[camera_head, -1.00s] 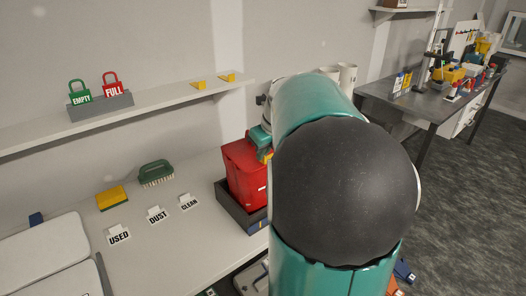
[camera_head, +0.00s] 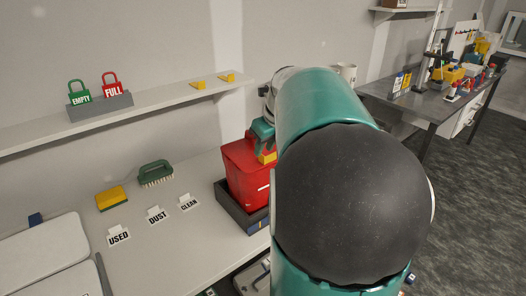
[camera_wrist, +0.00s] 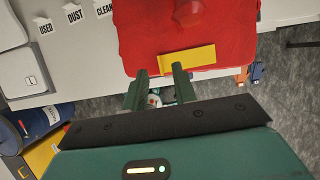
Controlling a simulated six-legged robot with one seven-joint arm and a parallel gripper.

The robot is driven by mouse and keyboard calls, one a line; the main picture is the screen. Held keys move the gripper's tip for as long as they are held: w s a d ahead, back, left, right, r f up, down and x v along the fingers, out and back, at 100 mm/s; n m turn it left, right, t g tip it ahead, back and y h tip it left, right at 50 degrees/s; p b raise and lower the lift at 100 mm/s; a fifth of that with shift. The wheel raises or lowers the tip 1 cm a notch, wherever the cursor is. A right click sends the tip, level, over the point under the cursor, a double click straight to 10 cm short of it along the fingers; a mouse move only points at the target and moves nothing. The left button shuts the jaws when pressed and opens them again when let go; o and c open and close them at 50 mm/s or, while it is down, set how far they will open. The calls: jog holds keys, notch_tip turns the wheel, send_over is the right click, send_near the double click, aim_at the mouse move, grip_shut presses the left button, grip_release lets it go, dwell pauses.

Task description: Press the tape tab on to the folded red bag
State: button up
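The folded red bag (camera_head: 243,175) stands in a dark tray at the right end of the bench; it fills the top of the wrist view (camera_wrist: 145,42). The yellow tape tab (camera_wrist: 187,59) lies across the bag's near face in the wrist view, and part of it shows in the head view (camera_head: 267,158). In the head view my arm hides the bag's right side.
The dark tray (camera_head: 232,212) surrounds the bag's base. Cards marked USED (camera_head: 119,237), DUST (camera_head: 157,215) and CLEAN (camera_head: 189,202) stand to its left, with a yellow sponge (camera_head: 112,198) and a green brush (camera_head: 156,173). A shelf (camera_head: 160,105) runs above. Bench between is clear.

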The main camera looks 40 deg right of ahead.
jog(key=v, duration=1)
jog(key=shift+r, duration=0.4)
jog(key=shift+s, duration=0.15)
